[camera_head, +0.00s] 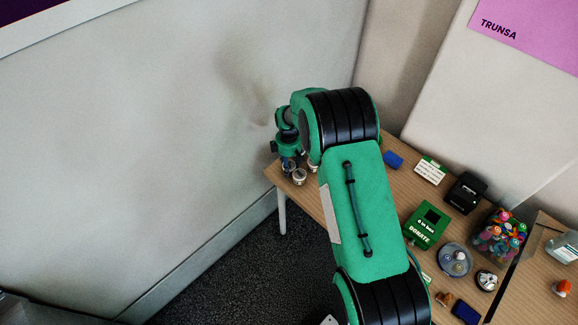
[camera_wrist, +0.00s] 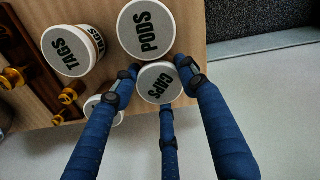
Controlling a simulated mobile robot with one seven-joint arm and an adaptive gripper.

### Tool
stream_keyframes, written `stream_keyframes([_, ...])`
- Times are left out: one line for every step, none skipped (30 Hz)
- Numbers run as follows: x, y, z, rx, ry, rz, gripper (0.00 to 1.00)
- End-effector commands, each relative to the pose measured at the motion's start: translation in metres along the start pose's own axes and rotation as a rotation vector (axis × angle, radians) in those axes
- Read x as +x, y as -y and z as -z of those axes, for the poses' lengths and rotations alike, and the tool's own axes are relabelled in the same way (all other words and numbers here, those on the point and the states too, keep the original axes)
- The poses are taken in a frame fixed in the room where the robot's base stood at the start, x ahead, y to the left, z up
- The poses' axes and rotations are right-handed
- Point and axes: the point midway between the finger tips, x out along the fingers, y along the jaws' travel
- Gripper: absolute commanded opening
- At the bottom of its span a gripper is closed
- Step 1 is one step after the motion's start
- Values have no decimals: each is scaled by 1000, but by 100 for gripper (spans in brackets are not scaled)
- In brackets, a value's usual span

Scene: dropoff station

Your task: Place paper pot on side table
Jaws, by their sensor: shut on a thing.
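My gripper (camera_wrist: 160,88) has dark blue fingers, shut around a small round pot with a pale lid marked CAPS (camera_wrist: 159,83). This pot is at the edge of the wooden table (camera_wrist: 120,17) in the wrist view; whether it touches the table is unclear. Beside it are a larger pot marked PODS (camera_wrist: 147,29) and a pot marked TAGS (camera_wrist: 68,50). Another pale pot (camera_wrist: 92,108) is partly hidden behind a finger. In the head view my gripper (camera_head: 289,162) is at the table's far left corner, and its grip is too small to make out.
The table holds a green donate box (camera_head: 427,222), a black device (camera_head: 465,192), a tub of colourful items (camera_head: 499,233), a round grey tray (camera_head: 455,260) and a blue block (camera_head: 393,159). A wall stands behind. Dark wooden racks (camera_wrist: 30,60) with brass parts stand beside the pots.

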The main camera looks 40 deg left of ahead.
Motion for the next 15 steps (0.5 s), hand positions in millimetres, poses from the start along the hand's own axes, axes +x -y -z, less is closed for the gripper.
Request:
stream_keyframes([-1, 0, 0, 0, -1, -1, 16])
stream_keyframes([-1, 0, 0, 0, 0, -1, 16])
stream_keyframes([-1, 0, 0, 0, 0, -1, 16])
stream_keyframes([-1, 0, 0, 0, 0, -1, 16])
stream_keyframes([-1, 0, 0, 0, 0, -1, 16])
stream_keyframes([-1, 0, 0, 0, 0, -1, 16])
stream_keyframes([0, 0, 0, 0, 0, 0, 16])
stream_keyframes([0, 0, 0, 0, 0, 0, 16])
stream_keyframes([1, 0, 0, 0, 0, 0, 16])
stream_keyframes([2, 0, 0, 0, 0, 0, 16])
stream_keyframes([3, 0, 0, 0, 0, 0, 16])
stream_keyframes([3, 0, 0, 0, 0, 0, 49])
stream_keyframes([2, 0, 0, 0, 0, 0, 55])
stream_keyframes([2, 0, 0, 0, 0, 0, 61])
stream_keyframes([2, 0, 0, 0, 0, 0, 62])
